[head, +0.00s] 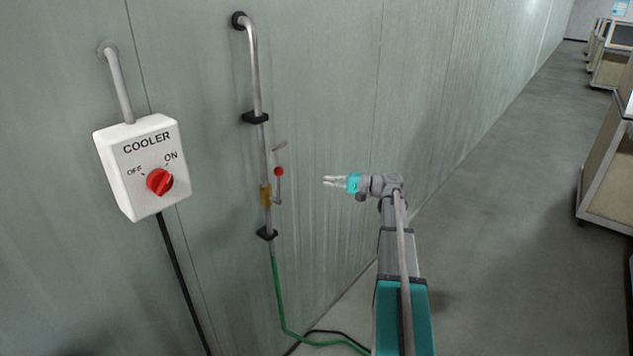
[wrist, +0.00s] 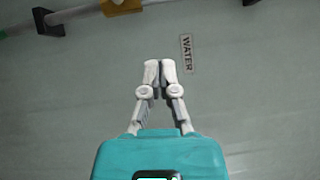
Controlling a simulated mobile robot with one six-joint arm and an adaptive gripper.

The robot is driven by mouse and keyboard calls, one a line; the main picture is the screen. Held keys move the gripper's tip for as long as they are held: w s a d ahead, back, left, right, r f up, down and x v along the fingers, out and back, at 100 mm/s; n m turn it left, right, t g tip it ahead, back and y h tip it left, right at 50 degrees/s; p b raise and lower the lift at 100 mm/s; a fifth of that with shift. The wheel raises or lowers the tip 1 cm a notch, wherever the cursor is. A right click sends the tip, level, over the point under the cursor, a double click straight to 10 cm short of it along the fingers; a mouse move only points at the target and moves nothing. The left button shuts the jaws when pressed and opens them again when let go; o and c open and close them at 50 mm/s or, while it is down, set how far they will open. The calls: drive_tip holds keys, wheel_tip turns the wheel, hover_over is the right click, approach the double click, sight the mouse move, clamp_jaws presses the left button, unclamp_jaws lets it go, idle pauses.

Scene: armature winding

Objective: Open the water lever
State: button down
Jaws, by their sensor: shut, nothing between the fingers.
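The water lever (head: 279,184) is a thin grey handle with a red ball on its upper end. It stands upright beside a brass valve body (head: 265,194) on the vertical pipe (head: 254,75). My gripper (head: 325,181) is to the right of the lever, apart from it, and points left toward it. In the wrist view my gripper (wrist: 160,64) has its fingers together and empty. The valve body (wrist: 122,6) shows at the top edge there; the red ball is out of that view. A WATER label (wrist: 187,53) is on the wall just right of the fingertips.
A white COOLER box (head: 142,165) with a red knob (head: 159,181) hangs on the wall at the left. A green hose (head: 281,305) runs from the pipe to the floor. Shelving (head: 612,165) stands at the far right, with clear floor (head: 500,230) between.

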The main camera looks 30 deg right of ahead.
drive_tip(key=s+a+x, duration=0.1)
drive_tip(key=s+x, duration=0.1)
drive_tip(key=x, duration=1)
drive_tip(key=shift+a+p, duration=0.4)
drive_tip(key=shift+p, duration=0.05)
drive_tip(key=shift+s+r, duration=0.1)
drive_tip(key=shift+s+a+r, duration=0.15)
drive_tip(key=shift+s+a, duration=0.1)
drive_tip(key=shift+a, duration=0.5)
drive_tip(key=shift+d, duration=0.1)
